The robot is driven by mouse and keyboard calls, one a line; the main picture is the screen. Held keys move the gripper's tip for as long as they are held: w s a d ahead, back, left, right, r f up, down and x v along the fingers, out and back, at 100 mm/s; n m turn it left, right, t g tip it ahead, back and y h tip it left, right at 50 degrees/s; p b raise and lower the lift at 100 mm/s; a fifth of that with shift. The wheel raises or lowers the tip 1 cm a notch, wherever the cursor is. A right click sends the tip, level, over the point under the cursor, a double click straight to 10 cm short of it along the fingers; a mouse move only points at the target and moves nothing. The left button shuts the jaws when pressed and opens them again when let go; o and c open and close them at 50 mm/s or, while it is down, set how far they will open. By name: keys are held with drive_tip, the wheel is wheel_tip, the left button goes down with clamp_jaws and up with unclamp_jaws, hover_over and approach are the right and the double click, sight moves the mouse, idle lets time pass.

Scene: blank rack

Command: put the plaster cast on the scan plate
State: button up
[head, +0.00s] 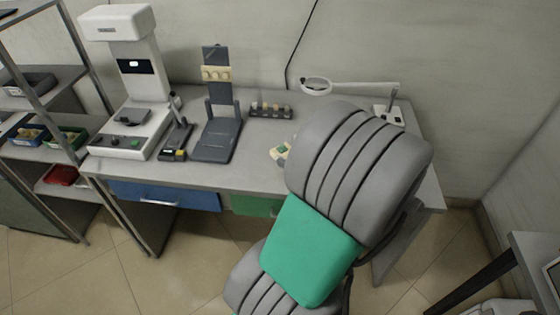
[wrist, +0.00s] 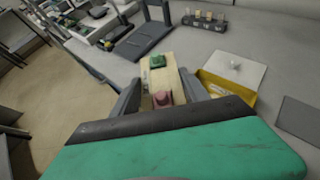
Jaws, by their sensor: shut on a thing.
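My gripper (wrist: 161,90) is shut on a long cream block, which looks like the plaster cast (wrist: 156,78). A green piece and a pink piece show on its top. In the head view a small part of the cast (head: 281,151) shows past my arm, which hides my fingers there. It is over the workbench, toward its front edge; whether it touches the bench I cannot tell. The scan plate seems to be the dark flat plate (head: 124,116) on the base of the white scanner at the left of the bench, well to the left of my gripper. It looks empty.
A dark grey stand (head: 218,138) with cream blocks on its post and a small dark device (head: 176,142) stand between my gripper and the scanner. A low rack (head: 270,110) is behind. A yellow box with a white lid (wrist: 236,72) lies right of my gripper.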

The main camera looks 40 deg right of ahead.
drive_tip(key=a+x, duration=0.1)
drive_tip(key=x, duration=1)
hover_over(264, 169)
wheel_tip(264, 169, down, 5)
drive_tip(key=shift+r, duration=0.1)
drive_tip(key=shift+d+f, duration=0.15)
drive_tip(key=shift+f, duration=1.25)
drive_tip(key=shift+f, duration=0.15)
drive_tip(key=o, duration=1.5)
drive_tip(key=shift+o, duration=0.2)
